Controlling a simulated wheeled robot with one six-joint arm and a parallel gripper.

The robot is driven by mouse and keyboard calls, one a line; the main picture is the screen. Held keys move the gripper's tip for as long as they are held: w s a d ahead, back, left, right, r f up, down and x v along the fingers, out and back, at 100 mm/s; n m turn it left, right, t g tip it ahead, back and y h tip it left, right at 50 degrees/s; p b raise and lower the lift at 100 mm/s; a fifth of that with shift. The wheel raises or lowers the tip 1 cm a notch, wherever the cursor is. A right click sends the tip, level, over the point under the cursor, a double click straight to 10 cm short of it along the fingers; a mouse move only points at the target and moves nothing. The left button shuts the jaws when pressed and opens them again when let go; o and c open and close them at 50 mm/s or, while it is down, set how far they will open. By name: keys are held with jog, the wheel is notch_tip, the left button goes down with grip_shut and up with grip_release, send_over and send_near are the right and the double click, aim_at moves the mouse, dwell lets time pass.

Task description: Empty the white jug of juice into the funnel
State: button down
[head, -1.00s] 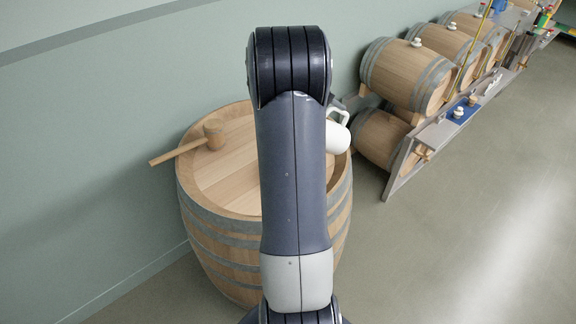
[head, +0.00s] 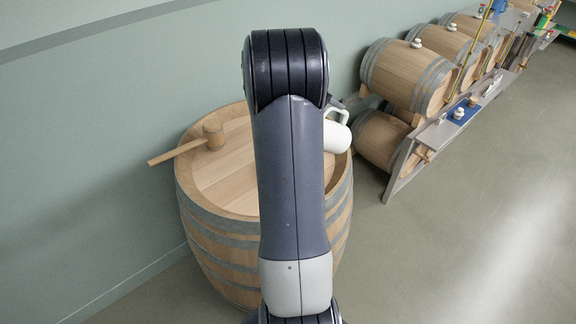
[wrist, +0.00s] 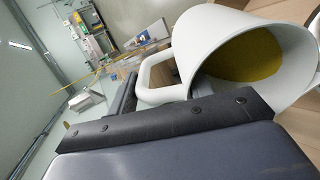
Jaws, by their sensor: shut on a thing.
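The white jug (head: 337,136) shows to the right of my arm in the head view, tilted above the right side of the barrel top. In the wrist view the jug (wrist: 204,35) is large and close, its mouth towards the camera, with yellow-brown juice (wrist: 247,54) inside. My gripper (wrist: 190,92) is shut on the jug's handle. In the head view the gripper is mostly hidden behind my arm. I cannot make out the funnel in either view; my arm covers part of the barrel top.
A large upright barrel (head: 215,228) stands before me, with a wooden mallet (head: 207,140) on its top at the left. A rack of barrels (head: 405,75) runs along the wall at the right. The floor at the right (head: 460,230) is clear.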

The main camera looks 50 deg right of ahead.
jog(key=shift+w+a+f+g+h+b, duration=0.1)
jog(key=shift+w+a+g+h+b, duration=0.2)
jog(key=shift+a+h+b, duration=0.7)
jog(key=shift+w+a+f+g+h+b, duration=0.1)
jog(key=shift+w+a+g+h+b, duration=0.3)
jog(key=shift+b, duration=1.05)
dwell(1.7)
